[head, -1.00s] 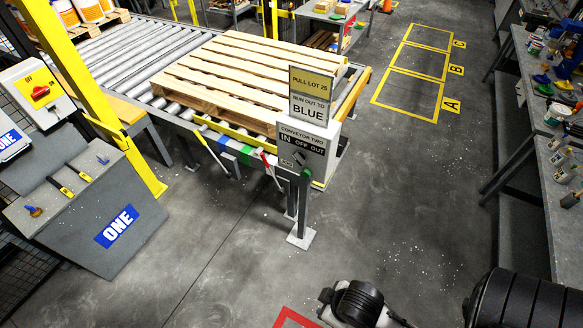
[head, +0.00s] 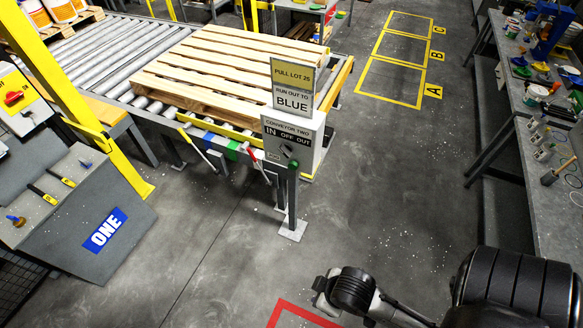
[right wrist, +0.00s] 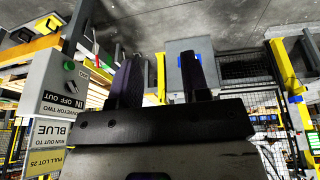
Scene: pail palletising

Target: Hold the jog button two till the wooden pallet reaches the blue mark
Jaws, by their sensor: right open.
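The wooden pallet (head: 205,72) lies flat on the roller conveyor (head: 120,62), near its right end. The blue mark (head: 208,137) is on the near side rail, beside a green mark (head: 232,149). The conveyor two control box (head: 292,142) stands on a post before the conveyor, with a dark switch and a green button (head: 293,164). The box (right wrist: 52,82) shows upside down in the right wrist view, left of my right gripper (right wrist: 160,72). That gripper is open and empty, apart from the box. My left gripper is out of view.
Signs (head: 292,88) above the box read "PULL LOT 25" and "RUN OUT TO BLUE". A cluttered workbench (head: 535,150) runs along the right. The floor between is clear.

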